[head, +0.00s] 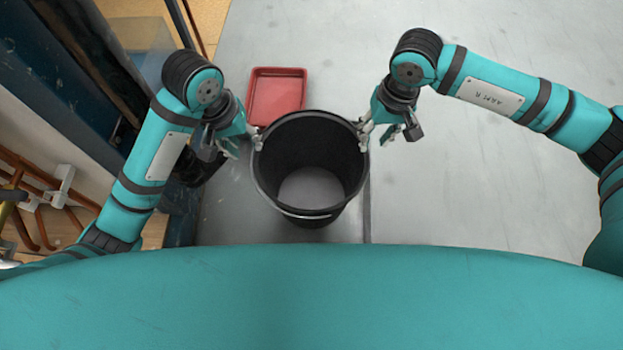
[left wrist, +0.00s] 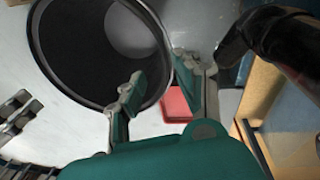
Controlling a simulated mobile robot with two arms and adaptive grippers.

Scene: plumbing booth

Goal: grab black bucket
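A black bucket (head: 310,165) stands upright on the grey surface in the middle of the head view. Its mouth faces up and it looks empty, with a thin pale handle at its near rim. In the left wrist view the bucket (left wrist: 70,50) fills the upper left. My left gripper (head: 245,146) is open at the bucket's left rim. In the left wrist view its fingers (left wrist: 158,84) are apart, one overlapping the bucket mouth and one beside the rim. My right gripper (head: 376,136) is open at the right rim, one finger close to it. Contact is unclear.
A red tray (head: 277,93) lies just behind the bucket and also shows in the left wrist view (left wrist: 178,103). Orange pipes (head: 35,190) and a dark blue frame (head: 60,75) stand at the left. The grey surface (head: 480,195) to the right is clear.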

